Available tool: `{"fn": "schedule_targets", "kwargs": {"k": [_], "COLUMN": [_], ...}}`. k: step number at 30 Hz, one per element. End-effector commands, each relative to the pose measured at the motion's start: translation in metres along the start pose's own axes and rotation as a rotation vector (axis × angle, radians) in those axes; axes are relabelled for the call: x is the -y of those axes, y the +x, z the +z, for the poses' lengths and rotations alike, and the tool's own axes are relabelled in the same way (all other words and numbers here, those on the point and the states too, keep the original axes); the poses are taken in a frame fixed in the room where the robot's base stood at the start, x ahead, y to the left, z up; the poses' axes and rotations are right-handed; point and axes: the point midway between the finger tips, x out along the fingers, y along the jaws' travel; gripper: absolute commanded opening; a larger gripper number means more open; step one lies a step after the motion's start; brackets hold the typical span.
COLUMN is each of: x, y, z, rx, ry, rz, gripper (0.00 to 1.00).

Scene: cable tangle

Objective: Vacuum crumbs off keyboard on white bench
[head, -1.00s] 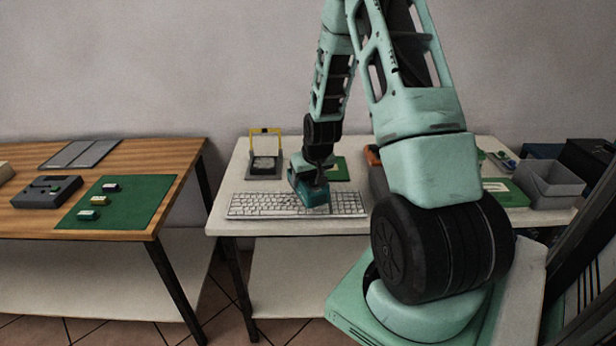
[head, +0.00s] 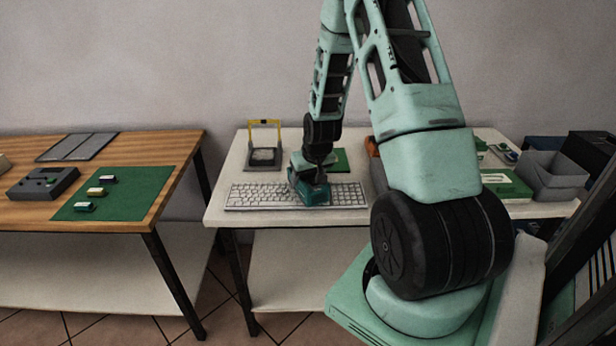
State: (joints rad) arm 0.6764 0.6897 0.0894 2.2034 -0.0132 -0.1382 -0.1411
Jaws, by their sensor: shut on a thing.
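A white keyboard (head: 252,197) lies along the front of the white bench (head: 228,168). My gripper (head: 318,166) points down over the middle of the keyboard. It is shut on a teal and dark handheld vacuum (head: 312,190), which sits at or just above the keys and hides those beneath it. I cannot tell whether the vacuum touches the keys. Crumbs are too small to make out.
Behind the keyboard stand a grey device with a yellow frame (head: 264,150) and a green board (head: 343,161). A grey bin (head: 553,178) is at the bench's right. My arm hides part of the bench. A wooden table (head: 130,157) with a green mat (head: 140,186) stands left.

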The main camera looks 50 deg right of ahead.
Motion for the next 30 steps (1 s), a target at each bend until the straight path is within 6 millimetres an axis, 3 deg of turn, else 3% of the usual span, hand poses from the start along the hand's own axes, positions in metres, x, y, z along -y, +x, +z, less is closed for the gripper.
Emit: {"fn": "schedule_targets", "kwargs": {"k": [30], "x": [0.021], "y": [0.003], "z": [-0.009], "rx": [-0.001], "ry": [0.000], "rz": [0.000], "gripper": [0.45]}}
